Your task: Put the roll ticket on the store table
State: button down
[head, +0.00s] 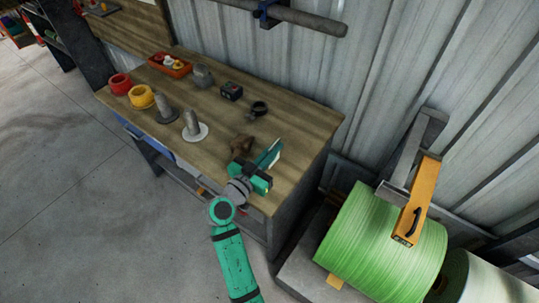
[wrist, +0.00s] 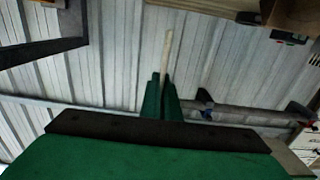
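My gripper (head: 268,160) is above the right end of a wooden-topped table (head: 220,150). In the wrist view its two green fingers (wrist: 161,98) are closed on a thin pale strip, seen edge-on, which I take to be the roll ticket (wrist: 168,50). The strip sticks out past the fingertips. In the head view only a pale edge shows by the fingers. I cannot tell the exact height of the ticket over the table. No label marks this table as the store table.
On the table are a brown lump (head: 241,143) beside my gripper, a black ring (head: 258,108), a dark box (head: 231,91), grey cylinders (head: 192,122), yellow (head: 141,97) and red (head: 120,84) rolls, and an orange tray (head: 170,66). A large green roll (head: 375,245) stands right.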

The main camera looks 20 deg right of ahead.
jog(key=shift+w+f, duration=0.65)
jog(key=shift+f, duration=0.7)
jog(key=shift+w+f, duration=0.6)
jog(key=shift+f, duration=0.75)
jog(key=shift+w+f, duration=0.65)
jog(key=shift+f, duration=0.7)
jog(key=shift+f, duration=0.1)
jog(key=c, duration=2)
grip_release()
jog(key=v, duration=1.2)
